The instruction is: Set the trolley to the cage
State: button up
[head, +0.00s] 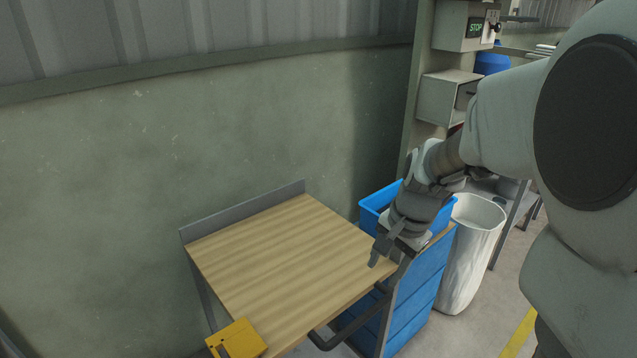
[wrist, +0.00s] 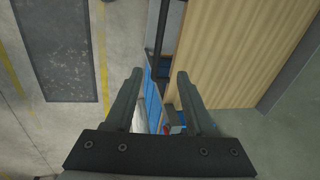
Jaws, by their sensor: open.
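My gripper (head: 388,253) is open and empty, at the top's right corner. Its fingers (wrist: 158,75) point toward that edge; contact cannot be told. I cannot make out a cage.
A yellow box (head: 236,340) sits at the top's near left corner. A STOP box (head: 463,27) hangs behind. Bare floor (wrist: 40,130) shows left in the wrist view.

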aim_at(363, 317)
jog(key=shift+m, duration=0.4)
jog(key=b+x, duration=0.1)
jog(key=x, duration=0.5)
jog(key=b+x, duration=0.2)
jog(key=x, duration=0.5)
jog(key=b+x, duration=0.2)
jog(key=x, duration=0.4)
jog(key=shift+w+d+f, duration=0.15)
jog(key=shift+d+f, duration=0.05)
jog(key=shift+d, duration=0.05)
grip_shut()
